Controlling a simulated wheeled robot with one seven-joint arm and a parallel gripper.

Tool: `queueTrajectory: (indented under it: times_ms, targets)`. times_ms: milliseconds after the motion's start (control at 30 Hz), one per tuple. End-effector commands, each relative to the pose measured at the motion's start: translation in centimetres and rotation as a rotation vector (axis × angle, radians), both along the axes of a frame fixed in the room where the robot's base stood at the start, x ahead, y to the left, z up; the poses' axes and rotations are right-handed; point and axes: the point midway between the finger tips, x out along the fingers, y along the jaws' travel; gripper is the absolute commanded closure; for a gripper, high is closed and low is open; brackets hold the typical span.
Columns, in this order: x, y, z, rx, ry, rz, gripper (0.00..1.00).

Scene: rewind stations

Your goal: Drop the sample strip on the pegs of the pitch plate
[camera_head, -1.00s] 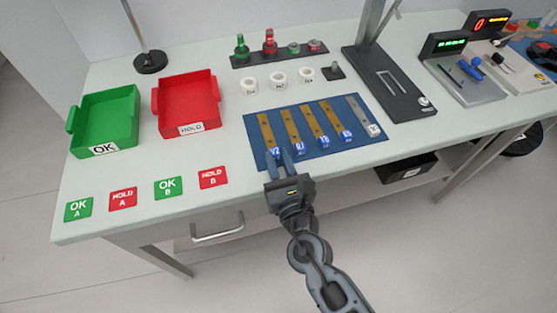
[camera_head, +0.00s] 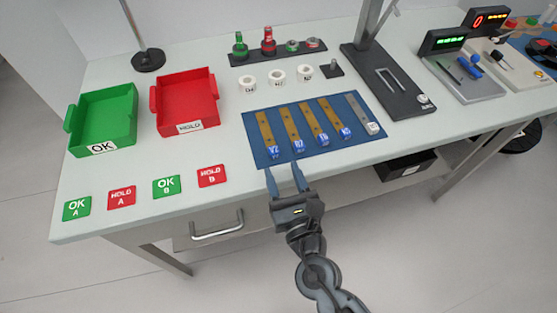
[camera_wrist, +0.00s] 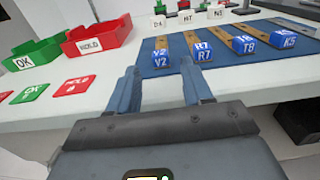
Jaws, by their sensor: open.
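Several brown sample strips with blue labelled ends lie side by side on a blue mat (camera_head: 255,151). They include the strip V2 (camera_head: 266,131), the strip R7 (camera_head: 291,127), the strip T8 (camera_head: 315,123) and the strip K5 (camera_head: 335,117). A grey strip with a white end (camera_head: 362,112) lies at the mat's right. My gripper (camera_head: 285,180) is open and empty at the table's front edge, just short of V2 and R7. In the wrist view the ends of V2 (camera_wrist: 161,58) and R7 (camera_wrist: 203,50) show beyond my fingers. I cannot tell which thing is the pitch plate.
A green OK tray (camera_head: 135,118) and a red HOLD tray (camera_head: 214,95) stand at the left. Flat OK and HOLD tags (camera_head: 166,187) lie in front. A black stand (camera_head: 390,85) with a post is at the right. White rings (camera_head: 277,78) sit behind the mat.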

Motion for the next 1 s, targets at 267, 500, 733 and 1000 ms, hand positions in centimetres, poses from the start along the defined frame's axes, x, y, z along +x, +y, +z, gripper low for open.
queueTrajectory:
  times_ms: [267,500,733,1000]
  targets:
    - [-5.1,-1.5,-0.2,-0.001,0.002,0.000,0.50]
    - [-7.0,-2.0,-0.1,0.000,0.000,0.001,0.50]
    - [-7.2,-2.0,0.0,0.000,0.000,0.000,0.50]
    - [-10.2,-6.8,-2.0,0.273,0.193,-0.055,0.50]
